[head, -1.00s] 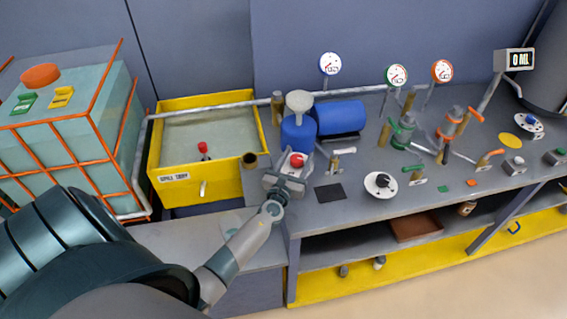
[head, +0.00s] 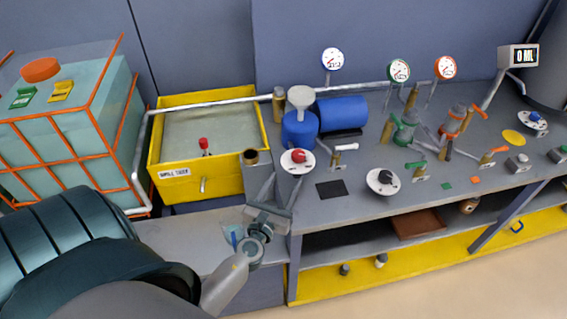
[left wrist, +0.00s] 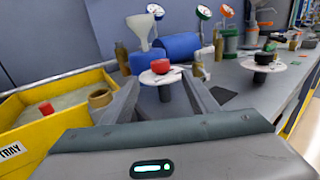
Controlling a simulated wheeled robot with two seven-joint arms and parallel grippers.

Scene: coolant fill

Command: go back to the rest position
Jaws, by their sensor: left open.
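My left gripper (head: 282,192) is open and empty at the front edge of the bench, just in front of the red knob (head: 298,155) on its white round dial. In the left wrist view the two fingers (left wrist: 168,97) spread apart, with the red knob (left wrist: 161,66) seen beyond and between them, and nothing held. My left arm comes in from the lower left. My right gripper is in neither view.
A yellow spill tray (head: 173,187) stands left of the gripper, with a brass cup (head: 250,157) at its right. A blue canister with a funnel (head: 299,130), a blue cylinder (head: 342,113), valves and gauges stand on the bench (head: 340,211). A caged tank (head: 80,130) is far left.

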